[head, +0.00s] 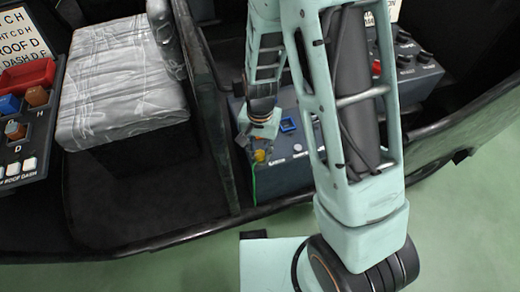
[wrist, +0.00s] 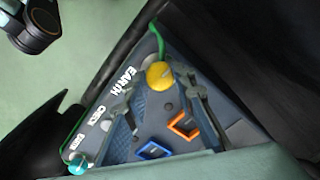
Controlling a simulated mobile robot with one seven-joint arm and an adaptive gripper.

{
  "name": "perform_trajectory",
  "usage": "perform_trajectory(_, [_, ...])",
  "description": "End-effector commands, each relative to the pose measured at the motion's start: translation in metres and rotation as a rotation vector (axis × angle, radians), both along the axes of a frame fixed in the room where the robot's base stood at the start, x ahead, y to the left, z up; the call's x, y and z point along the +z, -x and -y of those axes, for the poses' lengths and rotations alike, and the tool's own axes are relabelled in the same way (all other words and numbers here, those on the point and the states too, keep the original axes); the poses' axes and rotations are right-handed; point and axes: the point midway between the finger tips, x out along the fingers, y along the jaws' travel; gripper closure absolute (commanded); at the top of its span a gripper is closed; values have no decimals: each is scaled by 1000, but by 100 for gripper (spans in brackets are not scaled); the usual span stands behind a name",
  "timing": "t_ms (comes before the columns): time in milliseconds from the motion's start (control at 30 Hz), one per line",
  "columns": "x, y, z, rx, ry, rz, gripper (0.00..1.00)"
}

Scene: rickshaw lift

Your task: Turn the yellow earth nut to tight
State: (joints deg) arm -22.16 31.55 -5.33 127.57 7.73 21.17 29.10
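The yellow earth nut (wrist: 159,75) sits at the far end of the panel, beside the white EARTH label (wrist: 124,81). A green wire (wrist: 157,40) runs up from it. In the head view the nut (head: 260,156) is on the front of the blue-grey box, below my gripper (head: 247,138). In the wrist view my gripper (wrist: 171,76) reaches toward the nut with its fingers apart. The nut shows between the fingertips, with a gap on the right. I cannot tell whether the left finger touches it. The nut's tightness cannot be read.
An orange square frame (wrist: 184,125), a blue square frame (wrist: 153,150) and a teal knob (wrist: 78,165) are on the same panel. In the head view a grey patterned seat (head: 120,75) and a switch panel (head: 22,125) stand left. A dark tube rail (head: 165,240) crosses in front.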

Motion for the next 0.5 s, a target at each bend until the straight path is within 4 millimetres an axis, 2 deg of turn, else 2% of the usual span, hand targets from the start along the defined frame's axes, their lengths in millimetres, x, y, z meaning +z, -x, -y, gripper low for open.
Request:
perform_trajectory(33, [0,0,0,-1,-1,0,71])
perform_trajectory(167, [0,0,0,0,-1,0,58])
perform_trajectory(500, [4,0,0,1,-1,1,58])
